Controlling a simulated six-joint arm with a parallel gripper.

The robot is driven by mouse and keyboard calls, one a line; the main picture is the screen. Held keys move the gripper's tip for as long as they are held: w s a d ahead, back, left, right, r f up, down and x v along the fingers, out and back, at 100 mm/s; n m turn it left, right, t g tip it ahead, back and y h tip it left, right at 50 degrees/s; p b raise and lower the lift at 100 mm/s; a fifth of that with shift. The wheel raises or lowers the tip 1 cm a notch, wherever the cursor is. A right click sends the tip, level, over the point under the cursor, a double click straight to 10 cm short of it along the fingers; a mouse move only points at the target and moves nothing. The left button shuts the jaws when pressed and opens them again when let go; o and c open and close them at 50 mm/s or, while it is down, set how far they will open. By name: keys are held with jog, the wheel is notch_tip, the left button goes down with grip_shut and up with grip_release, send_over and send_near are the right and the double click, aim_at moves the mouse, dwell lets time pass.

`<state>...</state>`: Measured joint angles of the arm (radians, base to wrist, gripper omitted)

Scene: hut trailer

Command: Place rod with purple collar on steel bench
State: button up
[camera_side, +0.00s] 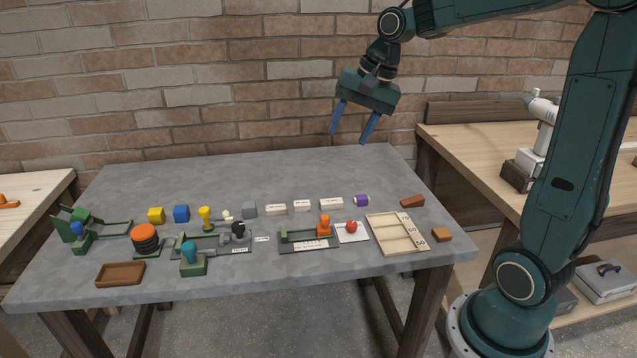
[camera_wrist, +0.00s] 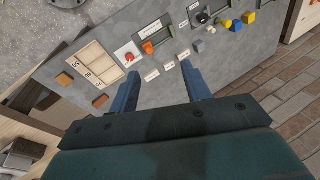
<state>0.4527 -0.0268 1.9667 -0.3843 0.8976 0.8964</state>
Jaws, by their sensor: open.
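A short purple piece with a pale end, which looks like the rod with purple collar (camera_side: 361,200), lies on the steel bench (camera_side: 270,170) right of a row of white blocks. I cannot make it out in the wrist view, where my left finger covers about that spot. The grey bench top also shows in the wrist view (camera_wrist: 245,45). My gripper (camera_side: 348,138) is open and empty, high above the back right of the bench and well clear of the rod. Its two blue fingers also show apart in the wrist view (camera_wrist: 162,68).
White blocks (camera_side: 275,209), a brown block (camera_side: 411,201) and a wooden tray (camera_side: 398,234) are near the rod. Fixtures, stamps and coloured cubes (camera_side: 181,214) fill the left and middle. The back of the bench is clear. A brick wall (camera_side: 200,100) stands behind.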

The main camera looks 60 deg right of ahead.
jog(key=s+a+n+t, duration=0.1)
jog(key=s+a+n, duration=0.4)
jog(key=s, duration=0.4)
jog(key=s+a+f+n+h, duration=0.1)
jog(key=s+a+n, duration=0.4)
jog(key=s, duration=0.4)
jog(key=shift+s+n+t, duration=0.2)
jog(key=shift+n+t, duration=0.2)
jog(key=shift+n, duration=0.4)
jog(key=shift+o, duration=0.2)
jog(key=shift+w+d, duration=0.1)
